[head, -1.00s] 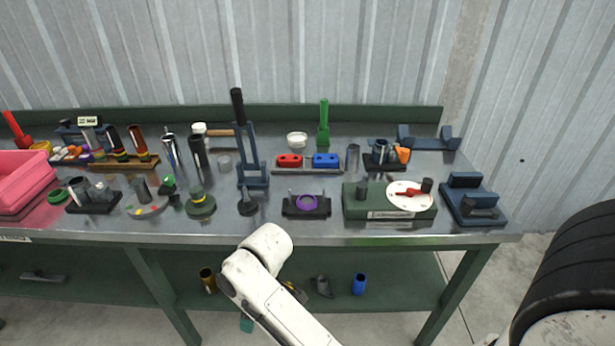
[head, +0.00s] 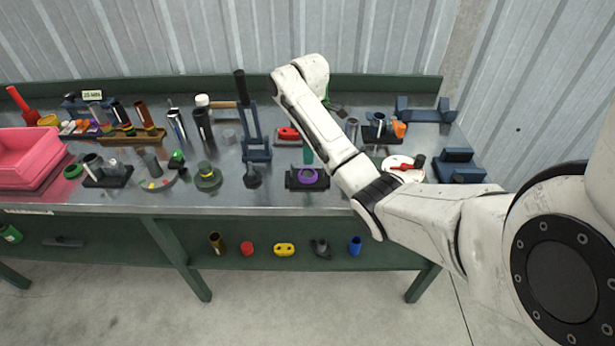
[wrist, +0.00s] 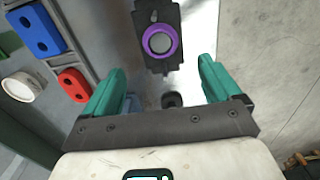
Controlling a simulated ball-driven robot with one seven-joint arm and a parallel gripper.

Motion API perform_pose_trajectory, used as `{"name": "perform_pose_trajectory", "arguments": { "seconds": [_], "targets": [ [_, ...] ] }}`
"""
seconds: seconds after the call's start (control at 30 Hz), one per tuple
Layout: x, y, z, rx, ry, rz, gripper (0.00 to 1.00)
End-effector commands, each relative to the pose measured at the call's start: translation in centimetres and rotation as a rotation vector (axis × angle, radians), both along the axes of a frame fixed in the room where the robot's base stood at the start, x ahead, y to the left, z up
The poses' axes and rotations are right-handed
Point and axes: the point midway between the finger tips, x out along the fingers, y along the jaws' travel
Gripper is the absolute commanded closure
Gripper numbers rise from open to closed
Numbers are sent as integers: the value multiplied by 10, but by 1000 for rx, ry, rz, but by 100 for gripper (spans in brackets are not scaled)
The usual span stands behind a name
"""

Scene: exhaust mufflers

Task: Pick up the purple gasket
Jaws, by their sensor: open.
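The purple gasket (head: 308,174) is a ring lying on a dark fixture block (head: 294,184) near the front edge of the bench. In the wrist view the purple gasket (wrist: 160,41) sits around a grey round post on the dark fixture (wrist: 156,66). My gripper (wrist: 159,85) has two teal fingers spread wide with nothing between them. The gasket lies beyond the fingertips, roughly centred between them and apart from them. In the head view my arm hides most of my gripper; a bit of teal shows above the gasket.
The red block (wrist: 74,85) and blue block (wrist: 37,30) lie to the left in the wrist view. A dark plunger-like part (head: 252,177) stands left of the fixture. The pink bin (head: 30,152) is far left.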

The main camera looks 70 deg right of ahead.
Motion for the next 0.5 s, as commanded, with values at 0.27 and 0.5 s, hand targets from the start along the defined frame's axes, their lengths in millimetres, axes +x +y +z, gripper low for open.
{"name": "perform_pose_trajectory", "arguments": {
  "seconds": [0.27,0.5],
  "targets": [
    [0,1,-38,2,1,-1,9],
    [1,1,-58,2,1,-2,9]
  ]
}}
